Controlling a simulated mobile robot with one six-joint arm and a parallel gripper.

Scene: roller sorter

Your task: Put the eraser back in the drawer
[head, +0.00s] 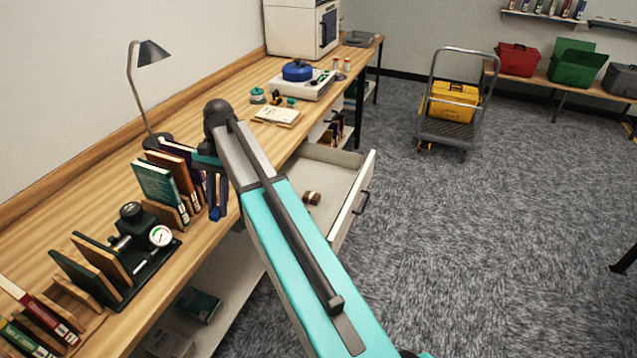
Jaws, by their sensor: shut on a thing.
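My gripper (217,211) points down over the front edge of the workbench, beside the row of books. Its dark fingers are shut on a small blue thing at their tips, which looks like the eraser (216,214); little of it shows. The white drawer (352,201) under the bench is pulled open, to the right of my gripper. A small brown and white thing (311,197) lies inside it. My arm hides part of the drawer's near side.
Books (157,186), a gauge device (160,236) and a lamp (152,52) stand on the workbench. A notepad (276,116) and a white device with a blue pot (297,70) are farther back. A trolley with a yellow toolbox (454,101) stands on open carpet.

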